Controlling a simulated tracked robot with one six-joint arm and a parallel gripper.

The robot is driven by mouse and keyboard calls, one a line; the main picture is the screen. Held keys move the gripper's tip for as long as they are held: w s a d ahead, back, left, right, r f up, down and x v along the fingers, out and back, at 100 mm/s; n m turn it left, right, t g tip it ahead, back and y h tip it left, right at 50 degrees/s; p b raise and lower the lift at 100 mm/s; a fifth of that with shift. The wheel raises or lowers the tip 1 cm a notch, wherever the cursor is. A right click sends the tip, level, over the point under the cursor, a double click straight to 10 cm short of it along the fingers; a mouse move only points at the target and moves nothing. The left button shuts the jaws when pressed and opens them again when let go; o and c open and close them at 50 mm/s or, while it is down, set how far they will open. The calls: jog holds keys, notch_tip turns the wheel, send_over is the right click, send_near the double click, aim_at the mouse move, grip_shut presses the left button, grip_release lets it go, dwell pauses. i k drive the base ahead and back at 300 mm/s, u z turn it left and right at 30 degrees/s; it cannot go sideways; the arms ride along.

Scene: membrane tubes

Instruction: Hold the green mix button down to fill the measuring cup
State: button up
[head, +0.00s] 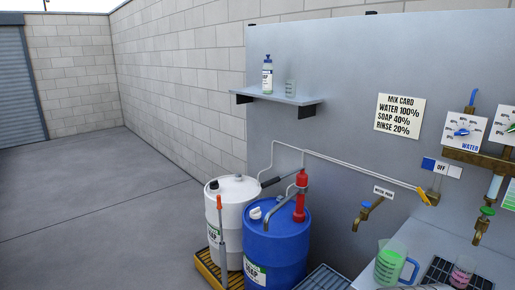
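A clear measuring cup (389,263) with green markings and a blue handle stands on the light counter at the bottom right. It looks green inside, but I cannot tell whether that is liquid. A smaller clear cup (462,272) with pink markings stands on a dark grate, below a brass tap with a green knob (487,211). A green part (510,195) is cut off by the right edge; I cannot tell whether it is the mix button. No green button shows clearly. My gripper is not in view.
A blue drum (277,248) and a white drum (238,205) stand left of the counter. A mix card (399,116) and gauges (464,131) hang on the grey panel. A shelf (280,96) holds a bottle and a beaker. The floor (100,215) at left is clear.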

aim_at(487, 211)
jog(key=z, duration=1.35)
